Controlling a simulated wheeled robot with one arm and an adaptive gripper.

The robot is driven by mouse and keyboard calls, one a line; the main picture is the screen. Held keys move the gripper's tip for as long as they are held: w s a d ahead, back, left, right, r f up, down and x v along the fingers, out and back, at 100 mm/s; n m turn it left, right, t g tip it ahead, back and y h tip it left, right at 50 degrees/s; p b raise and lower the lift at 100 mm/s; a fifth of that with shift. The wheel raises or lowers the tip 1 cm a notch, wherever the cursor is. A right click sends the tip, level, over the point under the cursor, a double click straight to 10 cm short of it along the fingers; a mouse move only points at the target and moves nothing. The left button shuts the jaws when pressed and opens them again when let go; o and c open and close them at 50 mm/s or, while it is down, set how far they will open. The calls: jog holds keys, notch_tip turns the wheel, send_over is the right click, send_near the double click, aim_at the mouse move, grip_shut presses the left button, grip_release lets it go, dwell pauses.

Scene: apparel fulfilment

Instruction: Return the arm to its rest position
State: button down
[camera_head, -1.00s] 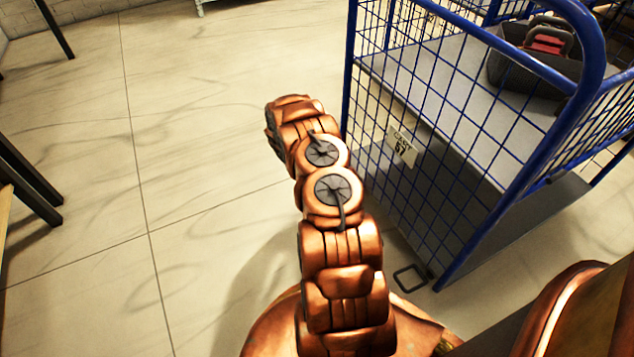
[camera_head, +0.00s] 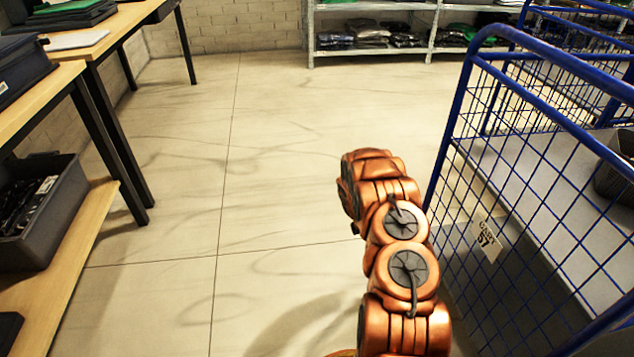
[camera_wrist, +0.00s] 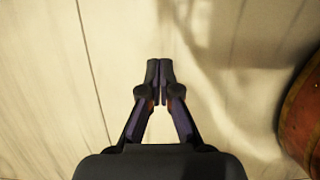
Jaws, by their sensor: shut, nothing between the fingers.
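My copper-coloured arm stands folded in the lower right of the head view, beside a blue wire cart (camera_head: 500,190). The gripper itself is hidden from the head view by the arm links. In the wrist view my gripper (camera_wrist: 159,68) points down at the bare floor (camera_wrist: 110,60), its two dark fingertips together with nothing between them. A curved copper part of my own body shows at the right edge of the wrist view.
The cart carries a label (camera_head: 487,238) and stands close to the arm's right. Wooden tables (camera_head: 60,75) and a grey bin (camera_head: 35,215) are at left. A metal shelf (camera_head: 375,50) with folded dark clothes is at the back. The floor between is clear.

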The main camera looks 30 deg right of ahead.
jog(key=s+a+r+m+p, duration=0.25)
jog(key=a+r+p, duration=0.25)
jog(key=r, duration=1.1)
jog(key=s+a+r+m+p, duration=0.25)
jog(key=a+r+p, duration=0.35)
jog(key=r, duration=1)
jog(key=s+a+r+m+p, duration=0.25)
jog(key=a+r+p, duration=0.25)
jog(key=r, duration=1.1)
jog(key=s+a+r+m+y+p, duration=0.1)
jog(key=s+a+r+m+p, duration=0.2)
jog(key=s+a+r+p, duration=0.5)
jog(key=s+a+r+m+y+p, duration=0.2)
jog(key=s+a+r+p, duration=0.6)
jog(key=s+a+r, duration=0.6)
jog(key=s+r+m, duration=0.1)
jog(key=s+r, duration=0.3)
jog(key=r, duration=0.2)
jog(key=shift+s+a+g+p, duration=0.2)
jog(key=shift+a+g+p, duration=0.05)
jog(key=shift+g+p, duration=0.1)
